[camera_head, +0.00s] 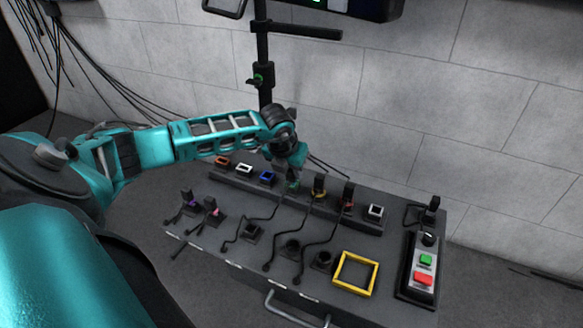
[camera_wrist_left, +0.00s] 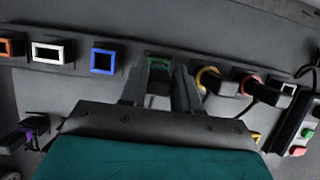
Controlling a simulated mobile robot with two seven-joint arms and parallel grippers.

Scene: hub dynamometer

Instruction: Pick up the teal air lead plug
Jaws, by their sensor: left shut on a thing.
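My left gripper (camera_head: 291,180) reaches down from the left arm onto the raised rail of the bench. It is shut on the teal air lead plug (camera_wrist_left: 158,88), whose dark body shows between the two fingers (camera_wrist_left: 160,92) in the wrist view. A green-teal rim (camera_wrist_left: 157,65) shows just beyond the plug at the rail. The plug is at the rail; I cannot tell whether it is still seated. In the head view the fingers mostly hide it, and a dark lead (camera_head: 264,216) runs down from there across the bench. My right gripper is out of view.
Orange, white and blue framed sockets (camera_head: 267,178) lie left along the rail. Yellow-ringed (camera_head: 319,187) and red-ringed (camera_head: 347,196) plugs stand close right. Purple and pink plugs (camera_head: 212,208) stand at left. A yellow frame (camera_head: 356,273) and button box (camera_head: 424,268) sit front right.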

